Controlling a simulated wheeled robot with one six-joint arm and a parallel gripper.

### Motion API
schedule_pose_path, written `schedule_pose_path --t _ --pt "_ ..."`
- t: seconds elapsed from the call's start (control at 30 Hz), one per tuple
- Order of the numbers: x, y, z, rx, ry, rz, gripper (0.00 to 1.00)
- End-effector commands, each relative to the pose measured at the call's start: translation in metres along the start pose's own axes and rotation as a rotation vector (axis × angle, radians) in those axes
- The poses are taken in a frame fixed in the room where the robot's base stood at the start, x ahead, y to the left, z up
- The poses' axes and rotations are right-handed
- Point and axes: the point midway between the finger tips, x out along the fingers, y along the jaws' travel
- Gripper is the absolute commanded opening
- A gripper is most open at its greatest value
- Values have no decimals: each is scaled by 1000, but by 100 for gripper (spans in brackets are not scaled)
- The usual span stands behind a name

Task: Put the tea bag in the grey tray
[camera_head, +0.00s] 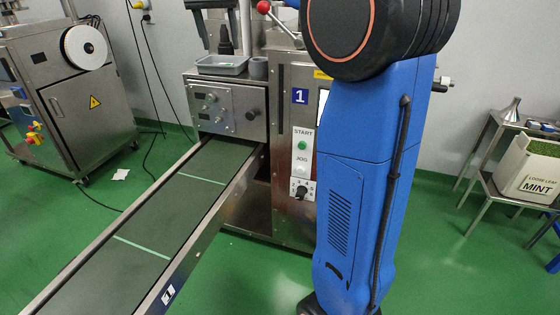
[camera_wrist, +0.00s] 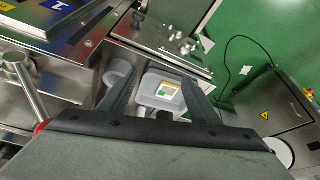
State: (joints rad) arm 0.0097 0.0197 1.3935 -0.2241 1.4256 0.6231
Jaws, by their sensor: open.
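The grey tray (camera_head: 222,60) sits on top of the steel machine marked 1, and it also shows between my fingers in the wrist view (camera_wrist: 150,101). In the head view the tea bag is too small to make out. My gripper (camera_wrist: 160,84) is open, its fingers apart and empty, pointing down above the tray. It also shows at the top of the head view (camera_head: 217,35).
A grey cup (camera_head: 259,68) stands right beside the tray. A red-knobbed lever (camera_head: 264,7) rises near the gripper. A green conveyor (camera_head: 145,245) runs out from the machine. A box of loose leaf mint (camera_head: 530,170) stands at right. A white scrap (camera_head: 121,174) lies on the floor.

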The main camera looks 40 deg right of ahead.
Motion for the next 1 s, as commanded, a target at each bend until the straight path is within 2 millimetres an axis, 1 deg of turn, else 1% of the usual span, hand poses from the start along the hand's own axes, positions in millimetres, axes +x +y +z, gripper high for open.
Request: schedule_pose_path --t 0.03,0.23,0.47,0.5,0.57,0.6,0.67,0.7,0.77,0.8,0.87,0.9,1.0 --pt "-2 9 18 -26 -1 -10 57" --pt "4 39 86 -139 -5 -56 57" --pt "22 75 169 -261 -3 -108 57" --pt "26 81 184 -282 -2 -116 57" --pt "33 91 206 -312 0 -130 57" --pt "39 97 221 -333 2 -140 57" --pt "48 106 244 -363 4 -152 57" --pt "54 112 260 -382 7 -160 57" --pt "64 121 283 -410 9 -174 57" --pt "71 128 298 -429 11 -182 57" --pt "83 137 321 -457 15 -194 57" --pt "91 142 337 -476 18 -202 57" --pt "111 156 372 -517 26 -220 57"
